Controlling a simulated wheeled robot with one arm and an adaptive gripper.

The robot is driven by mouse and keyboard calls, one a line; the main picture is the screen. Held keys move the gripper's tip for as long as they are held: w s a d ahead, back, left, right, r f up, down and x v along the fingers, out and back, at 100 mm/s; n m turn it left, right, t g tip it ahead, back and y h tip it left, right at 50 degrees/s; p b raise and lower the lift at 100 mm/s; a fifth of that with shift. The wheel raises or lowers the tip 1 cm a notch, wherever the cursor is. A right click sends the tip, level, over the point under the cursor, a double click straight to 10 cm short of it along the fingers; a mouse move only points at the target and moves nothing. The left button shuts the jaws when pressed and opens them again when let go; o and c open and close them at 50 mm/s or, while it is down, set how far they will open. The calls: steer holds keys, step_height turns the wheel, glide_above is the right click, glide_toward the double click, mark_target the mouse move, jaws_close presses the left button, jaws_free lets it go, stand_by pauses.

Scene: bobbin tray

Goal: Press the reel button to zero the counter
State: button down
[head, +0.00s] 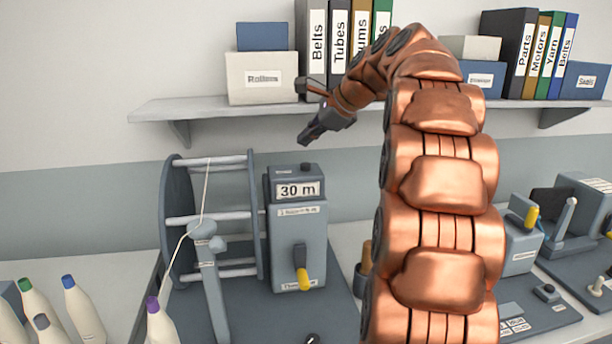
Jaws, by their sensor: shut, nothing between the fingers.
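The reel unit's grey counter box (298,240) stands upright in the head view, with a display (298,190) reading "30 m". A small dark button (306,168) sits on top of the box. A yellow-tipped crank (302,278) is on its front. The reel (168,225), with two dark discs and pale bars, stands left of the box. My gripper (306,139) is shut and empty, pointing down and left. In the picture it is just above the button, with a visible gap between them; the depth between them is hard to tell.
A shelf (200,108) with boxes and labelled binders (338,40) runs behind my arm. A thread guide post (212,290) stands before the reel. Several bobbins (85,310) are at the lower left. Another device (522,245) with a small button (547,292) is at the right.

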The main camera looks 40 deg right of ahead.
steer(key=shift+f, duration=1.5)
steer(key=shift+f, duration=0.95)
stand_by(1.0)
steer(key=shift+r, duration=0.15)
stand_by(0.3)
steer(key=shift+r+p, duration=0.8)
steer(key=shift+p, duration=0.2)
step_height(320, 180, up, 5)
steer(key=p, duration=0.5)
steer(key=shift+r, duration=0.1)
stand_by(0.5)
